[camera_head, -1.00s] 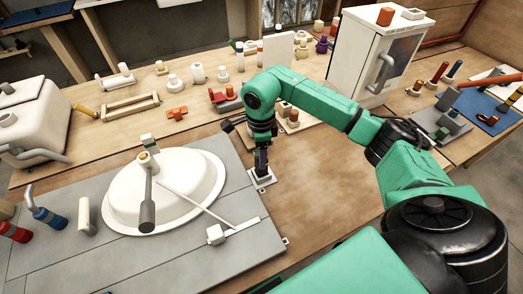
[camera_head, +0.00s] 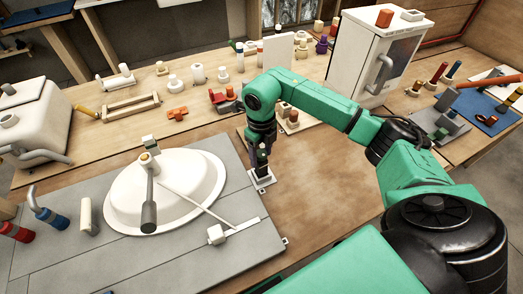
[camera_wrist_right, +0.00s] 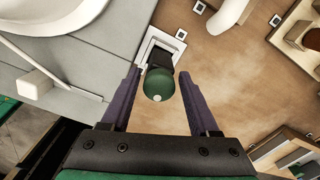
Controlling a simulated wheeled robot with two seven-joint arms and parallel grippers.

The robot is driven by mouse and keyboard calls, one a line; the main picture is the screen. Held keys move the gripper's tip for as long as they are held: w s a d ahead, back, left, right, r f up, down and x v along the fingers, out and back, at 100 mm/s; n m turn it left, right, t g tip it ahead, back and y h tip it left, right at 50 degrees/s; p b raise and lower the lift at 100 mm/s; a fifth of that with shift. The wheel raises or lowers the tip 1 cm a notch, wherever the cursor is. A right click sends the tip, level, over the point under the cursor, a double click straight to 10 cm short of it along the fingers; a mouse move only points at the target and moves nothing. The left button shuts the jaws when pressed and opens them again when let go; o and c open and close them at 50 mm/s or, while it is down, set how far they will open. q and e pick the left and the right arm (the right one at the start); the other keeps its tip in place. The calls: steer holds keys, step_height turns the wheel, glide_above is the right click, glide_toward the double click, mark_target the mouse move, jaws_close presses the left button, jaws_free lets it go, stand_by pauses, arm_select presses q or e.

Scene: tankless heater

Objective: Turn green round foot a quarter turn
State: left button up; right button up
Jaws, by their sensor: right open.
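The green round foot (camera_wrist_right: 158,86) shows in the right wrist view as a dark green rounded knob with a pale dot. It sits on a dark stem over a pale square base plate (camera_wrist_right: 162,48). My right gripper (camera_wrist_right: 158,74) is open, with one purple-grey finger on each side of the foot. Gaps show between the fingers and the foot, so I see no contact. In the head view the right gripper (camera_head: 262,161) points down over the same base plate (camera_head: 262,180), and it hides most of the foot. My left gripper is not in view.
A grey panel with a white oval basin (camera_head: 190,205) lies just left of the foot. A white heater cabinet (camera_head: 368,60) stands at the back right. Several small fittings line the bench behind. Bare wood (camera_head: 330,190) is clear to the right.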

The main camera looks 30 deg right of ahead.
steer(key=shift+m, duration=0.6)
steer(key=m, duration=0.3)
steer(key=shift+r+m+p, duration=0.1)
steer(key=shift+m+p, duration=0.2)
steer(key=shift+p, duration=0.05)
steer(key=shift+m, duration=1.2)
